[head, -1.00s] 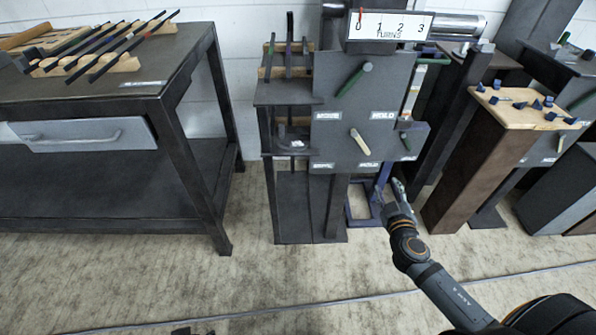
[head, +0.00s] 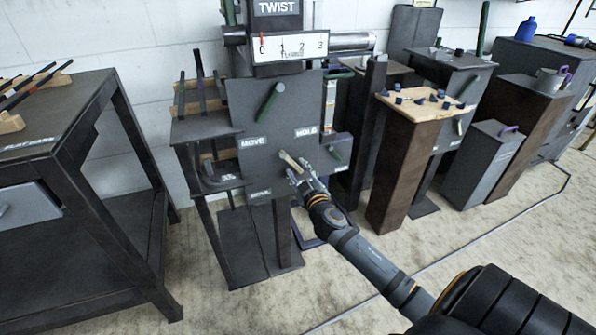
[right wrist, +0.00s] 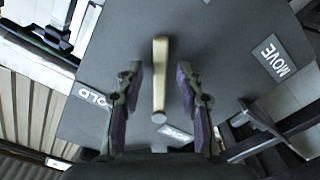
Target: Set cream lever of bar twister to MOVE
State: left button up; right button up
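The bar twister (head: 262,115) has a dark panel with a white MOVE label (head: 253,142) on the left and a HOLD label (head: 306,132) on the right. Its cream lever (head: 289,160) sits between and below them, slanting from upper left to lower right. In the right wrist view the cream lever (right wrist: 160,75) lies between my two fingers, with gaps on both sides. The MOVE label (right wrist: 270,58) shows at the right there. My right gripper (head: 297,174) is open at the lever and partly covers its lower end. My left gripper is out of view.
A rack of dark bars (head: 200,95) stands left of the panel, and a brown pedestal (head: 400,160) right. A workbench (head: 60,150) is at far left.

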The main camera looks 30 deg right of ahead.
jog(key=shift+w, duration=0.15)
grip_shut()
